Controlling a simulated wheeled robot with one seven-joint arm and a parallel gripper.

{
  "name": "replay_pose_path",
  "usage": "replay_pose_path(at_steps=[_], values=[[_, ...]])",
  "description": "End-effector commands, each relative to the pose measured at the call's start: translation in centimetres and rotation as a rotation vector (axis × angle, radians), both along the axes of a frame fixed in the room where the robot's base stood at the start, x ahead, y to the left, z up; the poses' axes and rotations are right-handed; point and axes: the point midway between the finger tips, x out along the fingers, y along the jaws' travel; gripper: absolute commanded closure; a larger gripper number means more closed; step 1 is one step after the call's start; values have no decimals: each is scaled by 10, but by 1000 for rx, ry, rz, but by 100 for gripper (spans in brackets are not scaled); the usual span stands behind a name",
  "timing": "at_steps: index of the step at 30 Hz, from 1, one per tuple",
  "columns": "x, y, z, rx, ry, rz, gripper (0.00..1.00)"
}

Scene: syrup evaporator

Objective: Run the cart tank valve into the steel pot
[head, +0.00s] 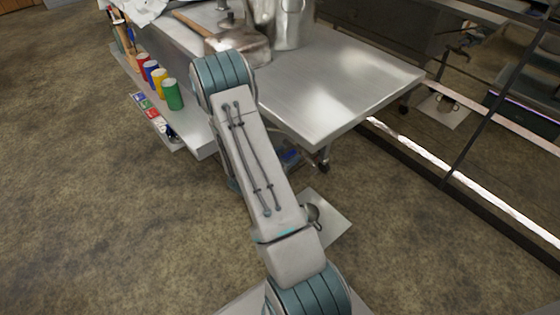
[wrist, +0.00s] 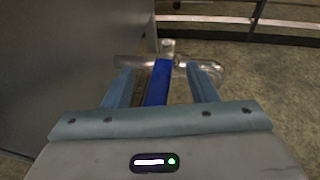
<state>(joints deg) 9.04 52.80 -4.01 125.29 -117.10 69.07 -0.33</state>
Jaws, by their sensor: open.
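In the wrist view, my gripper (wrist: 161,75) is open, with one finger on each side of the blue valve lever (wrist: 158,86). I cannot tell whether either finger touches it. A shiny metal pipe (wrist: 211,69) runs crosswise behind the lever. In the head view, a bit of blue (head: 290,155) shows below the cart's near edge, and my arm hides the gripper.
The steel cart top (head: 345,85) carries a tall steel vessel (head: 292,22) and a pan (head: 245,47) with a wooden handle. Colored containers (head: 173,94) line a side shelf. Floor (head: 90,235) at left is clear.

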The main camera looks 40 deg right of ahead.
Motion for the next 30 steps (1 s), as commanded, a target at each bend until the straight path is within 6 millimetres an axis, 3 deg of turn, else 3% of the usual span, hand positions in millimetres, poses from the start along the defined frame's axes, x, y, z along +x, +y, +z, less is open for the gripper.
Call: replay_pose_path(at_steps=[10, 15, 16, 24, 30], values=[[1, -4, -1, 0, 0, -1, 48], [1, -4, -1, 0, 0, 0, 95], [1, -4, -1, 0, 0, 0, 98], [4, -2, -1, 0, -3, 18, 100], [-3, -4, -2, -2, -4, 126, 98]])
